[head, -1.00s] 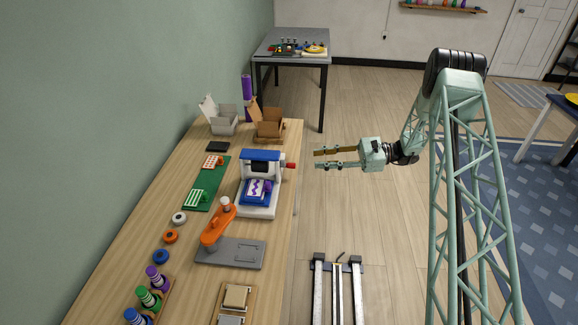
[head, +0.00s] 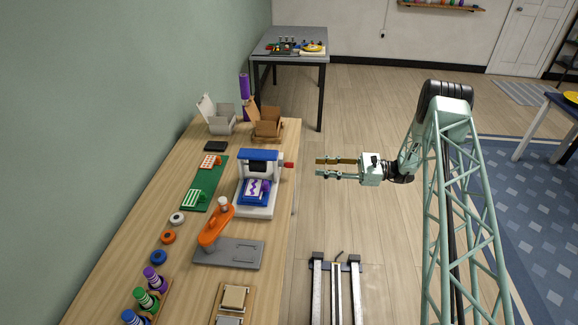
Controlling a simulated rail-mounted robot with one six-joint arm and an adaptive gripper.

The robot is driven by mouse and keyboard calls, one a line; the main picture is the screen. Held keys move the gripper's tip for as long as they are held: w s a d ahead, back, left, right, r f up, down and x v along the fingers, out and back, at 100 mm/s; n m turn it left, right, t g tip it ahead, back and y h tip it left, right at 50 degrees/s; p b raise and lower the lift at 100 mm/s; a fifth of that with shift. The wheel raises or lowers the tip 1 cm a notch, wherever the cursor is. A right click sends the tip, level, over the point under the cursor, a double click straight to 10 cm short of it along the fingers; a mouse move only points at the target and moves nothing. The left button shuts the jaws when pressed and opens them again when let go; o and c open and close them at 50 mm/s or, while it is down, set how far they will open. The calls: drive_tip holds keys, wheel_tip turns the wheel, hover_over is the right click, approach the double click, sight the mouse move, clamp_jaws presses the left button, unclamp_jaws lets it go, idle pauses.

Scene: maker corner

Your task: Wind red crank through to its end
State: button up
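The red crank (head: 288,164) shows as a small red knob on the right side of a white and blue press-like machine (head: 260,155). The machine stands near the right edge of the wooden workbench and holds a blue tray with a purple-patterned card. My gripper (head: 319,167) is to the right of the crank, beyond the bench edge, over the floor. Its two fingers point left toward the crank, spread apart, with nothing between them. A clear gap lies between the fingertips and the knob.
On the wooden bench (head: 130,250), an orange lever tool (head: 212,228) on a grey plate stands in front of the machine. Open cardboard boxes (head: 267,122) stand behind it. Spools and a green board lie to the left.

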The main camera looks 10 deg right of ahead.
sight(289, 165)
drive_tip(key=shift+a, duration=0.1)
drive_tip(key=shift+b+x, duration=0.45)
drive_tip(key=shift+x, duration=6.35)
drive_tip(key=shift+c, duration=0.5)
drive_tip(key=shift+w, duration=0.1)
clamp_jaws()
drive_tip(key=shift+r, duration=0.1)
